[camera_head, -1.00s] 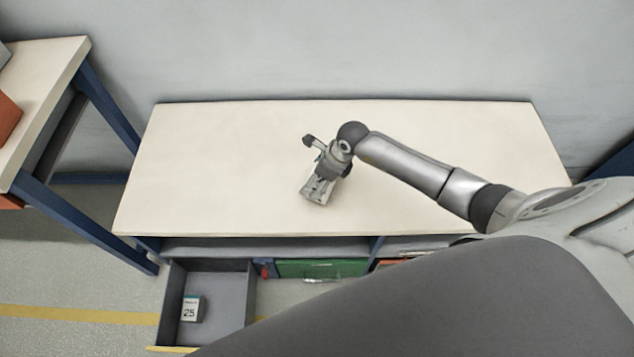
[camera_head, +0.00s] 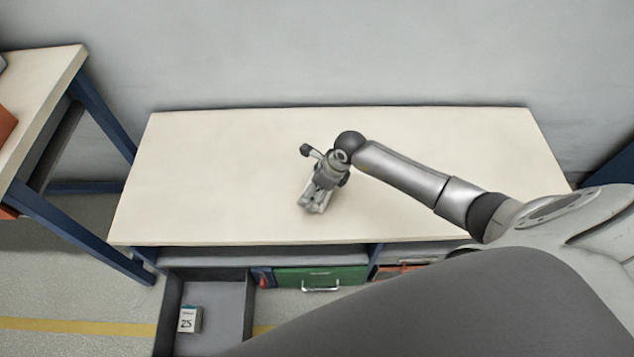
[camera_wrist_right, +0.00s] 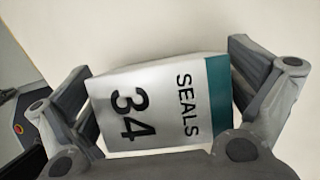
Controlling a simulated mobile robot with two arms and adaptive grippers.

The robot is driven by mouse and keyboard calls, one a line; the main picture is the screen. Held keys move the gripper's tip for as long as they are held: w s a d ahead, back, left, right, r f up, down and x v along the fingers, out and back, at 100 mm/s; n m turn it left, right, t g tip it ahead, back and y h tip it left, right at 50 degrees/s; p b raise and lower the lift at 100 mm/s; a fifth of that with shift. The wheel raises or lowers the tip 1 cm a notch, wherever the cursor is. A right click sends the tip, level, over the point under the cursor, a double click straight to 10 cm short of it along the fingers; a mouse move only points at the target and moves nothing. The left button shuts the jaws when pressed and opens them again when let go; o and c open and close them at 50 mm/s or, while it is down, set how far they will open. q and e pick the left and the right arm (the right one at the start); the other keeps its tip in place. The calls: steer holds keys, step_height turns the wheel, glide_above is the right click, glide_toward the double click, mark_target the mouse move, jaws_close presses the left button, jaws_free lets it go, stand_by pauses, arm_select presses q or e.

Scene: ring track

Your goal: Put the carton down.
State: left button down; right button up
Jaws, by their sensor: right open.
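The carton (camera_wrist_right: 150,105) is white with a teal end band and reads "SEALS" and "34" in the right wrist view. It lies between the two fingers of my right gripper (camera_wrist_right: 168,85), which is open around it with the fingers close beside its ends. In the head view my right gripper (camera_head: 312,207) points down at the middle of the pale tabletop (camera_head: 220,170), and the carton is mostly hidden there by the gripper. I cannot tell whether the fingers touch it. My left gripper is not in view.
An open grey drawer (camera_head: 222,305) below the table's front left holds another small box (camera_head: 189,319) marked "25". A green drawer front (camera_head: 322,276) is beside it. Another table (camera_head: 38,100) stands at the left. The tabletop around my gripper is clear.

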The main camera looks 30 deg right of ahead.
steer(key=v, duration=1.2)
steer(key=shift+p, duration=0.35)
steer(key=shift+a+r, duration=0.1)
